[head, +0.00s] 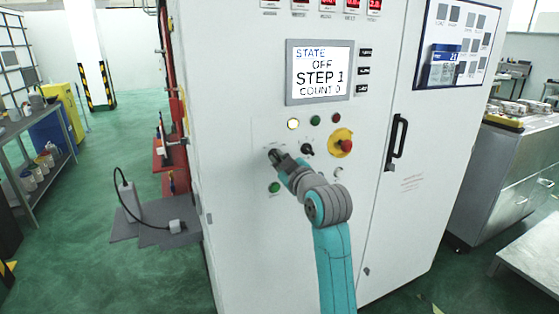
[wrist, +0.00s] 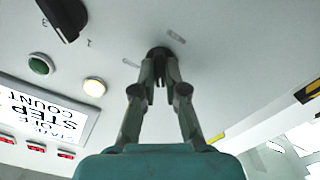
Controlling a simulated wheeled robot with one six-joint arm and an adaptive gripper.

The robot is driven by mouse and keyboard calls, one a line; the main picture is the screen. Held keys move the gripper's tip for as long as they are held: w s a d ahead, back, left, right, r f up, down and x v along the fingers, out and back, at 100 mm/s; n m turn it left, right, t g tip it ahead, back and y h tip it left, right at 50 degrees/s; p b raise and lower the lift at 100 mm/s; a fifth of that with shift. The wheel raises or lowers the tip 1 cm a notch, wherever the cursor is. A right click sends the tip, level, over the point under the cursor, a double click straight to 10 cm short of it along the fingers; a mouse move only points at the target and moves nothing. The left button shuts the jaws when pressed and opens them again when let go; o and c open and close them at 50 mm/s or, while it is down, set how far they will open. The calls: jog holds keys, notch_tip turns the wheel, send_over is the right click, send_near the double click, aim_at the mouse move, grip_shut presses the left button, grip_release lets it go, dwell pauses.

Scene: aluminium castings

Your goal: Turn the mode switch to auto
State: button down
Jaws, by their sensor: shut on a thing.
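A white cabinet front carries the controls. My gripper (head: 275,157) is at the left of the panel, below the lit lamp, with its fingers against the panel. In the wrist view my gripper (wrist: 159,78) is shut on a small black knob (wrist: 157,52), which seems to be the mode switch. Small labels sit on either side of this knob, too small to read. The fingers hide most of the knob, so I cannot tell which way it points. The screen (head: 319,73) reads STATE OFF, STEP 1, COUNT 0.
A second black switch (head: 307,149) is to the right of my gripper. A red emergency stop (head: 346,146) on yellow is further right. A lit lamp (head: 293,124) is above, and a green button (head: 275,187) is below. A black door handle (head: 396,143) sticks out at the right.

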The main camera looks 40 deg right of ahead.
jog(key=m, duration=0.4)
jog(key=shift+m, duration=0.3)
jog(key=m, duration=0.3)
jog(key=shift+m, duration=0.4)
jog(key=m, duration=0.3)
jog(key=shift+f+m, duration=0.1)
jog(key=shift+m, duration=2)
jog(key=c, duration=1.2)
grip_release()
